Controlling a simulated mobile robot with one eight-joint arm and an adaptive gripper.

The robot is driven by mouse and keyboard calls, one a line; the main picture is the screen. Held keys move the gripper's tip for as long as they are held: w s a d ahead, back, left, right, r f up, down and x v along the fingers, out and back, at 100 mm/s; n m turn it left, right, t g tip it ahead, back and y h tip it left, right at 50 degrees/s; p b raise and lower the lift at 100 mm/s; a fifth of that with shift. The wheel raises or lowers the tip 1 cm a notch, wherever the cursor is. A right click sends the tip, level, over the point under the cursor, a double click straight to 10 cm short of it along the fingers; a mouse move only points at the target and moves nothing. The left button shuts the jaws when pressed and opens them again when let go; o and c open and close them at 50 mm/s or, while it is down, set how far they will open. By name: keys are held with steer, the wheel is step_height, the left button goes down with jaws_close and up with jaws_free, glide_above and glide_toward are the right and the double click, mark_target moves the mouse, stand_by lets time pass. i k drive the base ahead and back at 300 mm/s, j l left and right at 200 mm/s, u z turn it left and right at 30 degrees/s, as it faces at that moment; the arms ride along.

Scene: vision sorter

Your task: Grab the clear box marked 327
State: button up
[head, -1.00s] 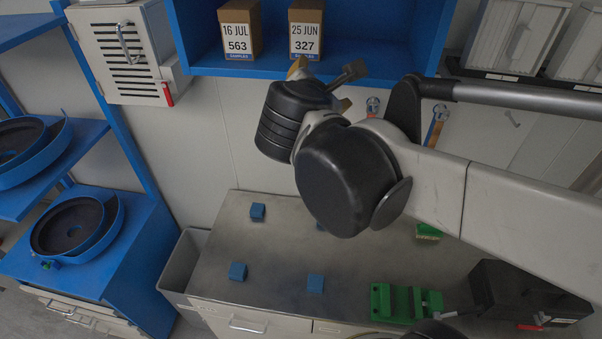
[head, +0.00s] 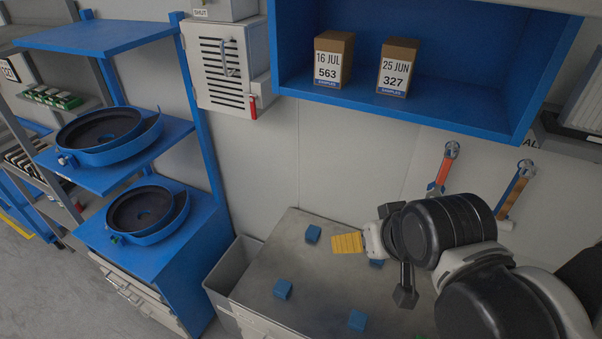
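The box marked 327 (head: 398,68) is a brown box with a white label reading "25 JUN 327 SAMPLES". It looks opaque, not clear. It stands upright on the blue wall shelf (head: 455,112), to the right of a similar box marked 563 (head: 333,59). My gripper (head: 350,243) is at the lower right, well below the shelf and apart from both boxes. A yellow ridged pad shows at its end, over the grey worktop. The arm's black joints hide part of the gripper, so its opening cannot be made out.
Several blue cubes (head: 283,289) lie on the grey worktop (head: 268,270). A grey bin (head: 232,270) stands at its left. Blue racks with round feeder bowls (head: 147,212) are further left. Two tools (head: 445,170) hang on the wall right of centre. The shelf front before the boxes is clear.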

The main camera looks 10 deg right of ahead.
mark_target(51, 94)
steer(key=u, duration=1.3)
